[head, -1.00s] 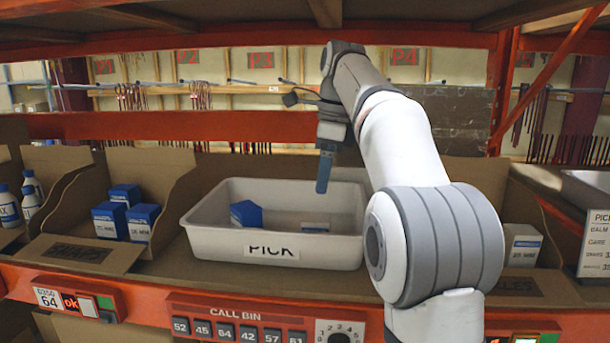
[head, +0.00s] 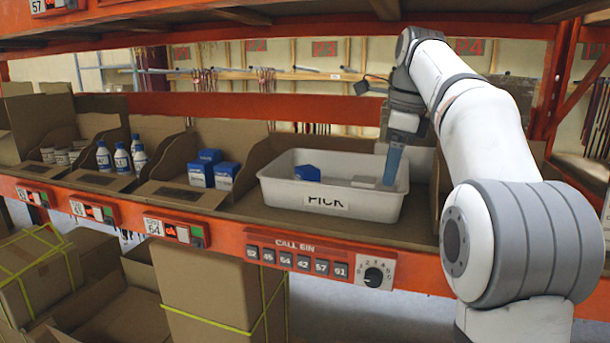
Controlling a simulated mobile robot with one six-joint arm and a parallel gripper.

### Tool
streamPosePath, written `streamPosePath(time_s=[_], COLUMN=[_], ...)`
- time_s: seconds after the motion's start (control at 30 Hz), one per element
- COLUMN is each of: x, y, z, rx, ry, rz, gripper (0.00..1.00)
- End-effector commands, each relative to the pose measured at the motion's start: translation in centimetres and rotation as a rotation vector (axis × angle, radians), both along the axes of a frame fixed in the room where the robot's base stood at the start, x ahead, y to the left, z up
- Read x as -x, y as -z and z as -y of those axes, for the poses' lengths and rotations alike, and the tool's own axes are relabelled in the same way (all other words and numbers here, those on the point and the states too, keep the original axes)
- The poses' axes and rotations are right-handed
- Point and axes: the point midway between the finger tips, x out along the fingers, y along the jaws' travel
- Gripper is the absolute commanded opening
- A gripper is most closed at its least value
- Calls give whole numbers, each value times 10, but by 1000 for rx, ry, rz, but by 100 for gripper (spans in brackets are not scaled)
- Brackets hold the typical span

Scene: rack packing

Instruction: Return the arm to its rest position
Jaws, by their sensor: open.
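My gripper (head: 396,162) hangs from my raised arm in the head view, with its blue finger pointing down. In the picture it overlaps the right end of the white PICK tote (head: 276,191). The fingers appear edge-on, and nothing shows held in them. A blue box (head: 307,173) and a low white box (head: 364,182) lie inside the tote. My arm's large elbow fills the right side of the view.
Left of the tote, cardboard bins hold blue-and-white boxes (head: 224,176), white bottles (head: 122,158) and small jars (head: 62,155). An orange shelf edge (head: 222,235) runs along the front. Cardboard cartons (head: 215,290) stand below. An upper shelf hangs overhead.

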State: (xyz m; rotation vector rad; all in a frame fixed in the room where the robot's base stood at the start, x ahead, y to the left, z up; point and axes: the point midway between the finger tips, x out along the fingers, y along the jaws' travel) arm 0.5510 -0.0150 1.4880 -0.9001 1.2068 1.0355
Motion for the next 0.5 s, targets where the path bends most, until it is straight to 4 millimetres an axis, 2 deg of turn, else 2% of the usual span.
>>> streamPosePath(time_s=[0.27,0.5], x=[20,46], y=[20,50], z=[-7,-11], rx=[25,64], ry=[-181,-402], rz=[50,107], gripper=[67,67])
